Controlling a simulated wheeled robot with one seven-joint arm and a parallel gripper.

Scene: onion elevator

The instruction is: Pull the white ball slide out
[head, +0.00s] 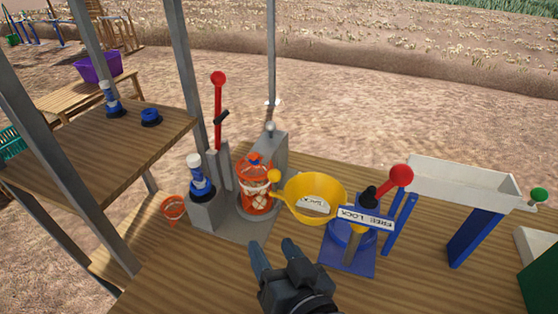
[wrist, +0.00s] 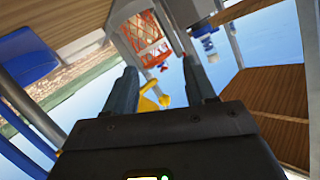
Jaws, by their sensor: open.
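A pale ball knob (head: 270,127) sits on top of a grey upright housing (head: 270,152) behind the orange cage in the head view; it looks like the white ball slide's handle. The orange cage (head: 255,185) holds whitish pieces and also shows in the wrist view (wrist: 146,42). My gripper (head: 275,250) is open and empty, in front of the cage and well apart from the ball. Its fingers also show in the wrist view (wrist: 158,75). I cannot make out the ball in the wrist view.
A yellow funnel (head: 325,188), a blue stand with a red-ball lever (head: 401,177) and a white trough (head: 465,180) stand to the right. A tall red-ball lever (head: 218,80) and a blue-and-white bottle (head: 200,180) stand left. A grey post (head: 271,50) rises behind.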

